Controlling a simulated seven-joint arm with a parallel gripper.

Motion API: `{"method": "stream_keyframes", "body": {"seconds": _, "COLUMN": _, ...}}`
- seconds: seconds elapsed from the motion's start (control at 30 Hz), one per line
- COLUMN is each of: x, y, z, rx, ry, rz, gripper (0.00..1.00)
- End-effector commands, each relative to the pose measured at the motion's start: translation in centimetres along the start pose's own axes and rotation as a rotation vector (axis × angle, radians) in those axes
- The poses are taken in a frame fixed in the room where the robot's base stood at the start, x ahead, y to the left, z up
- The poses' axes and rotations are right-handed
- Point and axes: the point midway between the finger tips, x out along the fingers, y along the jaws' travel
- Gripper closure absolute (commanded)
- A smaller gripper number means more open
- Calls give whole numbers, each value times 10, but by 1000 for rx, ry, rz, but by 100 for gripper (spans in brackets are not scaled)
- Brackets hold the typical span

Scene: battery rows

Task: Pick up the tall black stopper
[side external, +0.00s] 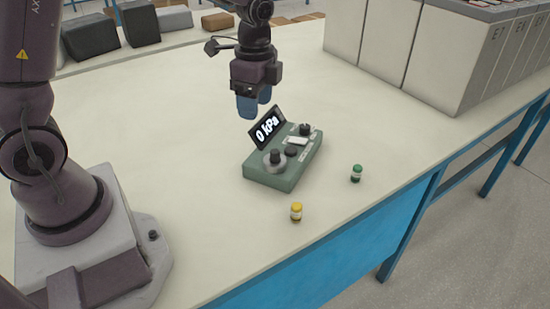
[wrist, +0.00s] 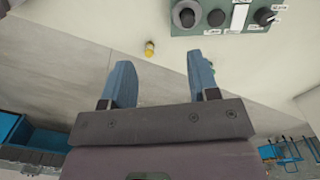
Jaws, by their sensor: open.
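The green device box (side external: 290,176) stands on the pale table with a tilted "0 kPa" display (side external: 266,128). A tall black stopper-like piece (side external: 275,157) stands upright in a grey round seat on its top, near the front-left corner. It also shows at the upper edge of the wrist view (wrist: 187,17). A lower black round piece (side external: 291,151) and a black knob (side external: 305,129) are on the same box. My gripper (side external: 255,105) is open and empty, pointing down above the display's far side. In the wrist view, its blue fingers (wrist: 160,66) are spread apart.
A yellow-capped vial (side external: 296,212) and a green-capped vial (side external: 356,173) stand near the table's front edge. Large pale battery cases (side external: 400,55) fill the back right. Dark and grey blocks (side external: 90,40) lie at the back left. The table left of the box is clear.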

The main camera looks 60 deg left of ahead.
Motion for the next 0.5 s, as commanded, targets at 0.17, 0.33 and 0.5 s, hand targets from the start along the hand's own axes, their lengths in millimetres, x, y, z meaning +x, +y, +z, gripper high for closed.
{"method": "stream_keyframes", "body": {"seconds": 0.17, "x": 25, "y": -32, "z": -18, "rx": 478, "ry": 9, "rz": 11, "gripper": 45}}
{"method": "stream_keyframes", "body": {"seconds": 0.33, "x": 15, "y": -43, "z": -25, "rx": 772, "ry": 12, "rz": -32, "gripper": 45}}
{"method": "stream_keyframes", "body": {"seconds": 0.5, "x": 21, "y": -42, "z": -24, "rx": 875, "ry": 10, "rz": -30, "gripper": 45}}
